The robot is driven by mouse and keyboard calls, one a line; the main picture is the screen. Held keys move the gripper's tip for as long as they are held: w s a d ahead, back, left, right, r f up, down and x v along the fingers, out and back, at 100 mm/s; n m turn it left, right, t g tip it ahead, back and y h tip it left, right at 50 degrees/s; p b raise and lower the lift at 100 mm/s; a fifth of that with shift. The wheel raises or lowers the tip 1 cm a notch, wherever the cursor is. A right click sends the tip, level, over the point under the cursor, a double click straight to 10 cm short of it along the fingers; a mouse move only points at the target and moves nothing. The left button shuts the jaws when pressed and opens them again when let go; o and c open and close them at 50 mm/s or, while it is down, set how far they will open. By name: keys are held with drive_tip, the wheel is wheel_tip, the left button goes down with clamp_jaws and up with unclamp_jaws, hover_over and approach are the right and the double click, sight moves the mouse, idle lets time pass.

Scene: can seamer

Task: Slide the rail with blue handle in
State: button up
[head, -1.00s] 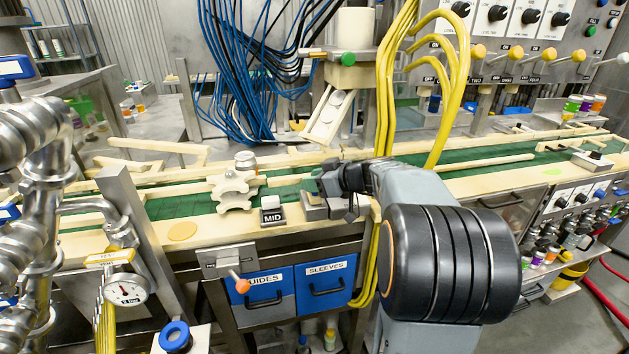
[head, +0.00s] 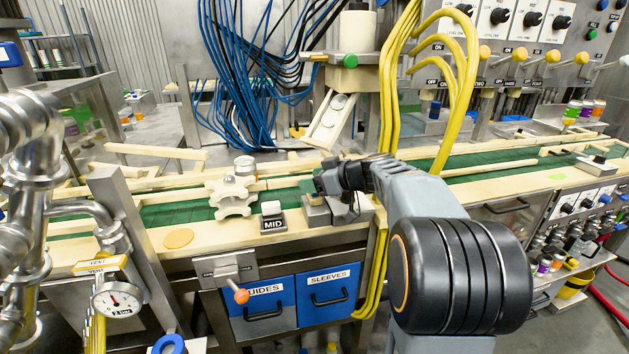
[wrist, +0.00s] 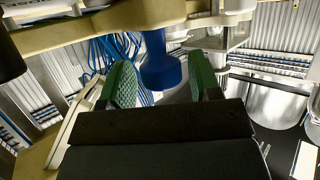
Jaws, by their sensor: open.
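In the wrist view, the blue handle (wrist: 161,66) hangs below a cream beam at the top of the picture. It lies between the two green-padded fingers of my gripper (wrist: 162,84), which are open and spread on either side of it. Whether a finger touches the handle, I cannot tell. In the head view, my gripper (head: 322,181) is over the near side of the green conveyor, just above a grey metal block. The blue handle and its rail cannot be made out there, where my gripper and wrist cover that spot.
A white star wheel (head: 232,196) and a block labelled MID (head: 273,220) sit left of my gripper. A slanted chute (head: 327,122) stands behind it. Yellow hoses (head: 388,90) hang close to my arm. Blue drawers (head: 324,295) lie below the conveyor front.

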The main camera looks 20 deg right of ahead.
drive_tip(key=shift+d, duration=0.1)
drive_tip(key=b+v, duration=0.1)
drive_tip(key=v, duration=1.2)
drive_tip(key=shift+s+r, duration=0.25)
drive_tip(key=shift+d, duration=0.15)
drive_tip(key=s+f+m+g+h+p, duration=0.2)
drive_tip(key=s+f+m+g+h, duration=0.2)
drive_tip(key=f+m, duration=0.6)
drive_tip(key=s+a+r+n+g+h+p, duration=0.1)
drive_tip(key=s+a+n+g+h+p, duration=0.1)
drive_tip(key=s+a+p, duration=0.6)
drive_tip(key=s+a+g+h, duration=0.1)
drive_tip(key=s+a+h, duration=0.1)
drive_tip(key=a, duration=0.4)
drive_tip(key=shift+s+a+n+p, duration=0.3)
drive_tip(key=shift+s+a, duration=0.05)
drive_tip(key=shift+s, duration=0.15)
